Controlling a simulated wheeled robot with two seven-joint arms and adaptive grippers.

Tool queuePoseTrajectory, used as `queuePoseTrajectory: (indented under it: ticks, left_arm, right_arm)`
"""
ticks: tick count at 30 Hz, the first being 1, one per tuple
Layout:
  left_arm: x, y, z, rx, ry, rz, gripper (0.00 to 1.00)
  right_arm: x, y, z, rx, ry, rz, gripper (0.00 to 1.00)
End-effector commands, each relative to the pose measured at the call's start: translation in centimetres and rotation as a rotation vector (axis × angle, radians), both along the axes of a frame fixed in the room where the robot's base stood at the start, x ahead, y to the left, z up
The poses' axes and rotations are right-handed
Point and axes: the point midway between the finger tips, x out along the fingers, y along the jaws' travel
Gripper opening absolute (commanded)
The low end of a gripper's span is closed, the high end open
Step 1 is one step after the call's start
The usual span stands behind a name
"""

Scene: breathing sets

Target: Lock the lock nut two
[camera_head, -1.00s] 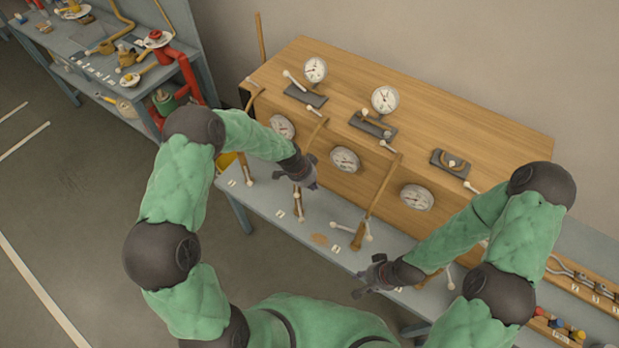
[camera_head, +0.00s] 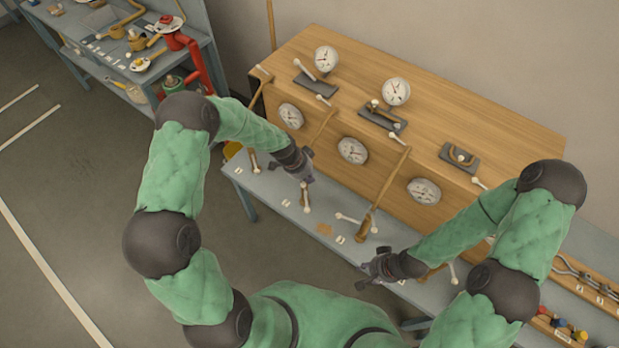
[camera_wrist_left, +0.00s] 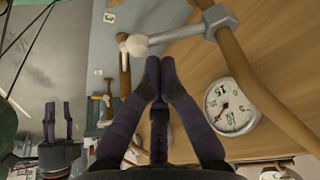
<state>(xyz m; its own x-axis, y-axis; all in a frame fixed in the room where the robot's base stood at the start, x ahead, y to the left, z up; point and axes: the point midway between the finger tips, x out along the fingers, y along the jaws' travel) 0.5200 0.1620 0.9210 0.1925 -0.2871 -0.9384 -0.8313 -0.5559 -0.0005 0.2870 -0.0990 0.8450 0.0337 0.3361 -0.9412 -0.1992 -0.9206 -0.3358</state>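No part is clearly readable as lock nut two. Brown upright pipes with metal-grey and white-ended levers stand along the bench, the middle pipe (camera_head: 318,130) near my left gripper (camera_head: 306,178). In the left wrist view, my left gripper (camera_wrist_left: 160,64) has its fingertips together with nothing visible between them. Just beyond them is a grey lever (camera_wrist_left: 178,34) with a white ball end (camera_wrist_left: 136,46), joined to a brown pipe (camera_wrist_left: 240,70); contact cannot be told. My right gripper (camera_head: 374,268) appears open and empty at the bench's front edge.
Another pipe (camera_head: 384,195) stands to the right. A rack of tools (camera_head: 590,285) lies far right; a second bench (camera_head: 120,70) is back left.

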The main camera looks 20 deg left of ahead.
Motion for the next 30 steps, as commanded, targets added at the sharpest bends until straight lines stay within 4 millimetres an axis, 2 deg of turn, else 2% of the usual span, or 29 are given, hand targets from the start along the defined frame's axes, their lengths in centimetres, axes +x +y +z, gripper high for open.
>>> queuePoseTrajectory:
  ticks: [22,30]
  left_arm:
    - [-0.4,0.7,-0.1,0.0,0.0,-0.124,0.0]
    - [-0.6,1.5,-0.4,0.0,0.0,-0.25,0.0]
  right_arm:
    - [0.0,0.0,-2.0,0.0,0.0,0.0,0.37]
    - [0.0,0.0,-4.0,0.0,0.0,0.0,0.37]
